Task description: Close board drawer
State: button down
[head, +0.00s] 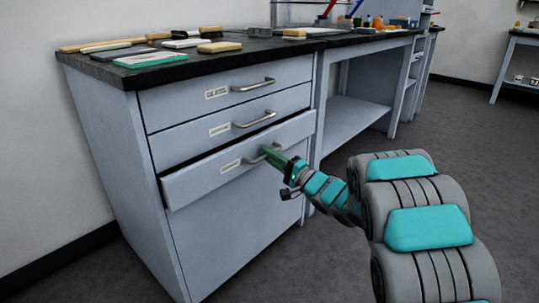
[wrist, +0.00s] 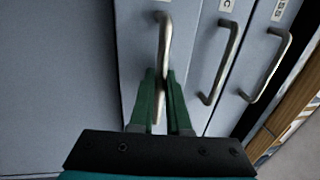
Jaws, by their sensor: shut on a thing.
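The grey cabinet (head: 105,130) has three labelled drawers stacked under a dark top. The lowest of them, the third drawer (head: 205,178), stands out a little from the front, with a dark gap above it. The upper two drawers look flush. My gripper (head: 276,158) is at the third drawer's metal handle (head: 256,160). In the wrist view my green fingers (wrist: 165,95) are on both sides of the handle (wrist: 163,50), shut on it. The labels are too small to read surely.
The dark worktop (head: 85,68) holds several boards and blocks, among them a green-edged one (head: 150,60). A workbench (head: 365,60) with an open lower shelf stands right of the cabinet. The grey floor (head: 480,130) to the right is clear.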

aim_at(259, 151)
jog(key=p+x, duration=0.3)
jog(key=shift+w+a+f, duration=0.15)
jog(key=shift+a+f, duration=0.1)
jog(key=shift+f, duration=0.05)
jog(key=c, duration=1.2)
grip_release()
jog(key=shift+o, duration=0.2)
jog(key=v, duration=0.7)
jog(key=shift+s+d+p, duration=0.25)
jog(key=shift+d+p, duration=0.1)
jog(key=shift+p, duration=0.05)
